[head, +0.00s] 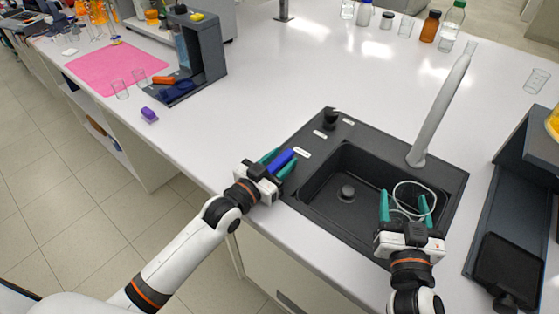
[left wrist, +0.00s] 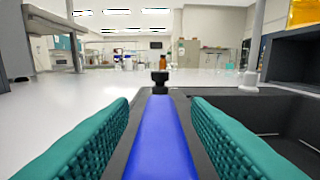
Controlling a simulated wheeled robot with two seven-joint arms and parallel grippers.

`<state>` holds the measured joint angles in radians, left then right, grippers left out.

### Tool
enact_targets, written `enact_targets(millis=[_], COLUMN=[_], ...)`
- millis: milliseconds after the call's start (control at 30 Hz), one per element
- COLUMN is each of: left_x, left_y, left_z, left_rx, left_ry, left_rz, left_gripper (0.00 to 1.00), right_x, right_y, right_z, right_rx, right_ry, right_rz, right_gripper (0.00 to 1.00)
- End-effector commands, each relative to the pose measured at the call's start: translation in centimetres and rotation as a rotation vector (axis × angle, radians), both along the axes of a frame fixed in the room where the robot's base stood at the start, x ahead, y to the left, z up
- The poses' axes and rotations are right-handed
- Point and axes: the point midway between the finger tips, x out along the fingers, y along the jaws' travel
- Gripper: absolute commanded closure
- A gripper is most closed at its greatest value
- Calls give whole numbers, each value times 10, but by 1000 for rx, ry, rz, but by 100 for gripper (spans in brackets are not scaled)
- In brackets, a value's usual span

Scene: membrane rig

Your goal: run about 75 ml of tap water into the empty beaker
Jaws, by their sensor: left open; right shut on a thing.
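The clear beaker (head: 414,186) is held over the right part of the dark sink basin (head: 345,165); I see its round rim, and no water shows in it. My right gripper (head: 408,202) is shut on it, one finger on each side. The pale grey tap (head: 437,115) rises behind the basin; I cannot tell whether its outlet is above the beaker. My left gripper (head: 277,160) is open at the sink's left edge. A blue bar (head: 282,159), which looks like a tap lever, lies between its fingers. It also shows in the left wrist view (left wrist: 162,135).
A black knob (head: 330,118) stands on the sink's back left rim, beside small white labels. Several bottles and glasses, including a brown bottle (head: 430,27), stand behind. A dark stand (head: 520,200) is to the right.

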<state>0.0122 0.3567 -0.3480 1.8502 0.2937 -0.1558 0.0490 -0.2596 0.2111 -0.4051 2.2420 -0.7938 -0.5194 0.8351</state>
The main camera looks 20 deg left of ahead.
Motion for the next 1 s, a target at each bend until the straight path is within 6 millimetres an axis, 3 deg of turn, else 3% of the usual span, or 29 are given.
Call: enact_targets(millis=[133,400,1000], left_x=[0,0,2], left_y=[0,0,1], left_z=[0,0,2], left_rx=[0,0,7], left_ry=[0,0,-11], left_rz=[0,0,-115], left_gripper=[58,100,100], right_x=[0,0,0], right_y=[0,0,0], right_z=[0,0,0], right_rx=[0,0,0], right_ry=[-1,-1,-1], right_rz=[0,0,0], right_gripper=[62,62,62])
